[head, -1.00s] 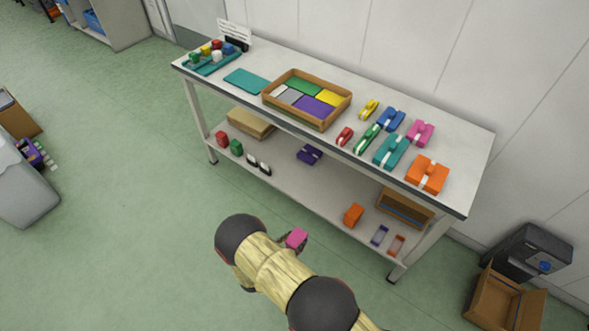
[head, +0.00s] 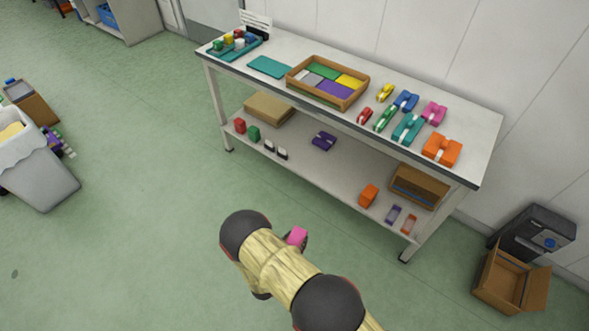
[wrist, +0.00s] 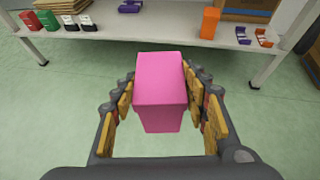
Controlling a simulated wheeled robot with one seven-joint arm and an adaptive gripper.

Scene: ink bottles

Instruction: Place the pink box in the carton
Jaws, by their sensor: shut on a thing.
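The pink box (wrist: 161,82) is held upright between the yellow-padded fingers of my gripper (wrist: 163,98) in the wrist view. In the head view the pink box (head: 297,236) shows partly behind my arm, over the green floor in front of the workbench; most of my gripper is hidden there. An open cardboard carton (head: 503,283) with its flaps out stands on the floor at the far right, well away from my gripper. Its visible inside looks empty.
The workbench (head: 478,150) carries a wooden tray (head: 300,92), tape dispensers and bottles. Its lower shelf (head: 330,172) holds small boxes and a brown crate (head: 418,188). A dark machine (head: 535,232) stands behind the carton. A grey bin (head: 45,178) is at left. Floor between is clear.

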